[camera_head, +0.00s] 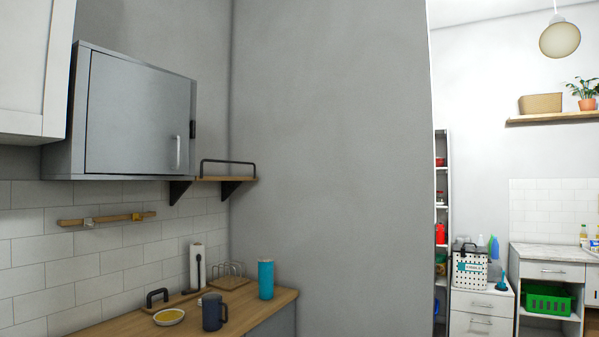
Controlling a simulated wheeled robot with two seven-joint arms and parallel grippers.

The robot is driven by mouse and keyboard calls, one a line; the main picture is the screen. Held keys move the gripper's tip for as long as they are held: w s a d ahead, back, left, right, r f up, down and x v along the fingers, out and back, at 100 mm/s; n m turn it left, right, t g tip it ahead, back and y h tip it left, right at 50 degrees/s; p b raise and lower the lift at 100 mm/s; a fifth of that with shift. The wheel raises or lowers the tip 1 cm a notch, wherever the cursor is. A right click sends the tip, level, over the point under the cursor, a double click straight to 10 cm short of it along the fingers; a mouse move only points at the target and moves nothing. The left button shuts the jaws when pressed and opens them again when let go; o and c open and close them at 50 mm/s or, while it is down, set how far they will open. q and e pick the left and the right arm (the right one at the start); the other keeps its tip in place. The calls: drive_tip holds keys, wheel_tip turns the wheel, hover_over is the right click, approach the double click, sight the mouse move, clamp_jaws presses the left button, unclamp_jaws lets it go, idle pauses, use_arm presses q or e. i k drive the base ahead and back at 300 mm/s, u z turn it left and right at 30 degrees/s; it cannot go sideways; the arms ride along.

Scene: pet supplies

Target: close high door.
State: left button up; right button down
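A grey wall cabinet (62,160) hangs high at the left above the counter. Its flat grey door (135,110) covers the front and looks shut or nearly shut; I cannot tell whether a small gap is left. A light vertical handle (178,152) sits near the door's lower right edge. A small dark block (193,129) shows beside the door's right edge. Neither of my grippers is in view.
Below are a wooden counter (270,302) with a dark mug (213,312), a yellow-filled bowl (169,317) and a blue tumbler (265,279). A small wooden shelf (235,180) is right of the cabinet. A white cabinet (30,65) hangs at the left.

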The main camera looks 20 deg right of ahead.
sight(137, 116)
drive_tip(key=z, duration=0.85)
drive_tip(key=i, duration=2.25)
drive_tip(key=u, duration=1.55)
drive_tip(key=i, duration=0.6)
drive_tip(key=u, duration=0.55)
